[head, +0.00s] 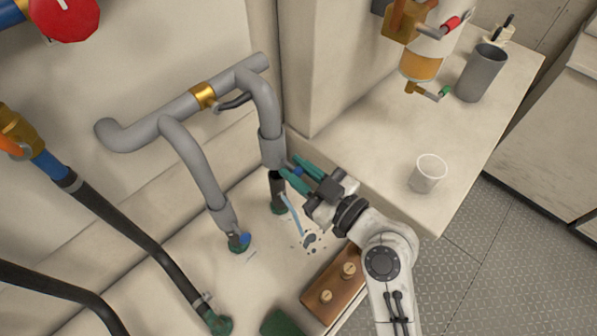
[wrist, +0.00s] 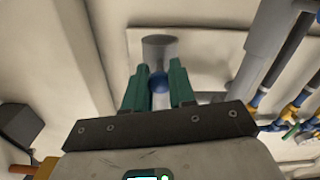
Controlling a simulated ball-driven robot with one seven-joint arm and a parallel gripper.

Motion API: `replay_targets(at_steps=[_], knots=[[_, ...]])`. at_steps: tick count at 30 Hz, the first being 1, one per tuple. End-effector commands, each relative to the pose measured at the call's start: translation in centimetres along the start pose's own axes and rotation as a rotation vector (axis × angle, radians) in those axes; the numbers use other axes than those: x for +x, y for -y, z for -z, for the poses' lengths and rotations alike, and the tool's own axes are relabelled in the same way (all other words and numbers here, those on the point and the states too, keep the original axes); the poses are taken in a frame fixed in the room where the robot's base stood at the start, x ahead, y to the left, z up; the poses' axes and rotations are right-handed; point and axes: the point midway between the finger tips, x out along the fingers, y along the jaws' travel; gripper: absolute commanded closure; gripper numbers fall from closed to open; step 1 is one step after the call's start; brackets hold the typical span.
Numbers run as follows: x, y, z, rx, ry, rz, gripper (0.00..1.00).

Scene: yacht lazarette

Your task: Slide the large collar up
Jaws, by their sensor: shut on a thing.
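The large collar (head: 271,150) is a grey sleeve around the lower part of the right-hand grey pipe. Below it a dark stretch of pipe (head: 277,188) runs down to a green foot on the floor. My gripper (head: 289,171) reaches in from the right, its green fingers at the collar's lower right side. In the wrist view, the fingers (wrist: 159,85) close around a blue knob (wrist: 159,83) in front of the grey collar (wrist: 160,48). How the knob joins the collar is hidden.
A pale blue streak (head: 293,214) falls beside the dark pipe to dark wet spots (head: 310,240). A smaller collar (head: 221,214) is on the left pipe.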

Motion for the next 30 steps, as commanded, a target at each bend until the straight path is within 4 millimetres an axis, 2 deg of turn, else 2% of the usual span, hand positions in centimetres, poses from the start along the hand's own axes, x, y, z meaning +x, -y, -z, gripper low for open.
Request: replay_targets(at_steps=[1,9,19,23,30], knots=[[0.0,0.0,-0.1,0.001,0.001,0.0,0.74],[0.0,0.0,-0.1,0.001,0.001,0.0,0.49],[-0.6,0.0,-0.2,0.001,0.0,-0.002,0.49],[-2.3,0.1,-0.4,0.002,0.001,-0.002,0.49],[-7.0,0.0,-0.4,0.001,0.001,-0.003,0.49]])
